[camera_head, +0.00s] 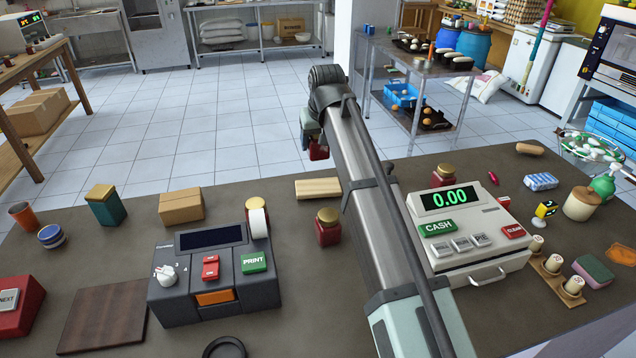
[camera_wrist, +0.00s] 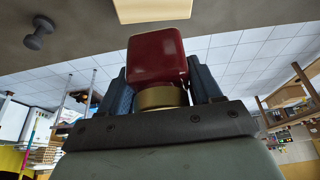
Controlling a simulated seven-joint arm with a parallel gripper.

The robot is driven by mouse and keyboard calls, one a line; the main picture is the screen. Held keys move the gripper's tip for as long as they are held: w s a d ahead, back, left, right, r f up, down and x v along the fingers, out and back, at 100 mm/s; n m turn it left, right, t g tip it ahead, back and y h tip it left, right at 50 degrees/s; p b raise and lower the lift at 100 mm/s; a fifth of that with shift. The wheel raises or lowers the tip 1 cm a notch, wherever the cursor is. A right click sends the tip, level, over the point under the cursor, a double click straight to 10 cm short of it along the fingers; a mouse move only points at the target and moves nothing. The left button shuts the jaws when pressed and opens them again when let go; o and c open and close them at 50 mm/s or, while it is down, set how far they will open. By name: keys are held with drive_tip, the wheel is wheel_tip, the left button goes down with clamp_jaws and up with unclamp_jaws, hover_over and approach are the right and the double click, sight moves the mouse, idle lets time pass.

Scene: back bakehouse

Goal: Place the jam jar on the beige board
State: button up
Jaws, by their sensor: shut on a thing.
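The jam jar (camera_head: 318,152), red with a gold lid in the wrist view (camera_wrist: 156,58), is between the fingers of my gripper (camera_head: 311,138). The blue fingers of my gripper also show in the wrist view (camera_wrist: 160,92), shut on the jar near its lid. In the head view the jar hangs beyond the counter's far edge in the picture, above the beige board's position. The beige board (camera_head: 318,188) lies bare on the counter near that edge; part of it shows in the wrist view (camera_wrist: 152,10), apart from the jar.
Similar red jars with gold lids stand on the counter: one in front of the board (camera_head: 328,230), one by the label printer (camera_head: 257,218), one behind the cash register (camera_head: 445,178). A cardboard box (camera_head: 181,207) is left of the board. My arm spans the middle.

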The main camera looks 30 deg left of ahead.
sight(321, 156)
drive_tip(key=shift+f, duration=4.9)
drive_tip(key=shift+f, duration=0.15)
drive_tip(key=o, duration=1.3)
drive_tip(key=v, duration=1.2)
